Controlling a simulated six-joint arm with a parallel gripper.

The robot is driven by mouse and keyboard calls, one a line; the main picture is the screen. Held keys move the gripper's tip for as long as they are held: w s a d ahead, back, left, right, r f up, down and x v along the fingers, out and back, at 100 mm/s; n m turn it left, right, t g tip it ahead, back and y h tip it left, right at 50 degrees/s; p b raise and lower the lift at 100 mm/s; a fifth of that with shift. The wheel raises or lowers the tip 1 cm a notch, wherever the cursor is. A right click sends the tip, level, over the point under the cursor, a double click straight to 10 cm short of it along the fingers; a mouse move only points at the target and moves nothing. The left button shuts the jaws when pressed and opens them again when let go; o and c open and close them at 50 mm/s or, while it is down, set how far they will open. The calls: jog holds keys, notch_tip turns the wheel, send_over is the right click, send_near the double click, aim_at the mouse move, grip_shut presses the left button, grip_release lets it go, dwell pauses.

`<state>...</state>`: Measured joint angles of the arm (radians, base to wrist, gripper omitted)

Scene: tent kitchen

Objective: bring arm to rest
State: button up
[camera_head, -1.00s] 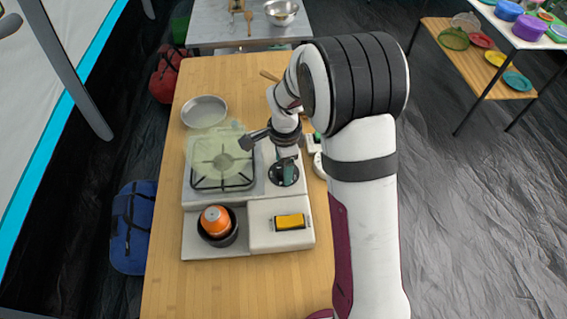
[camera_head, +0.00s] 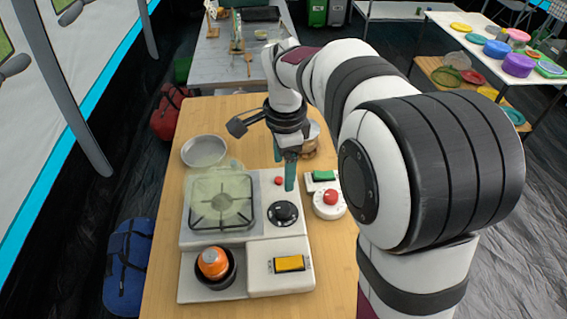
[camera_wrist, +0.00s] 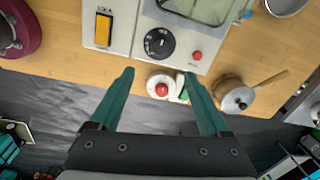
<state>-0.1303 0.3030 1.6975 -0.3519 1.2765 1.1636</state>
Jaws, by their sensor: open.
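My gripper (camera_head: 285,170) hangs above the back right part of the camping stove, near its black knob (camera_head: 283,214). In the wrist view my gripper (camera_wrist: 160,75) shows two teal fingers spread apart with nothing held between them.
An orange canister (camera_head: 213,262) sits in a dark round holder on the stove's front left. A metal dish (camera_head: 204,151) lies behind the burner. A lidded pot (camera_wrist: 232,97) stands beyond the button. A green-topped box (camera_head: 323,176) is beside the button. Bare tabletop lies along the left edge.

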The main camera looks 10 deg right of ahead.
jog(key=shift+r, duration=0.2)
jog(key=s+d+n+y, duration=0.1)
jog(key=s+n, duration=0.9)
jog(key=s, duration=1.6)
jog(key=shift+s+d+f+g+y, duration=0.3)
jog(key=shift+s+d+f+g, duration=0.05)
jog(key=shift+d+f+g, duration=0.1)
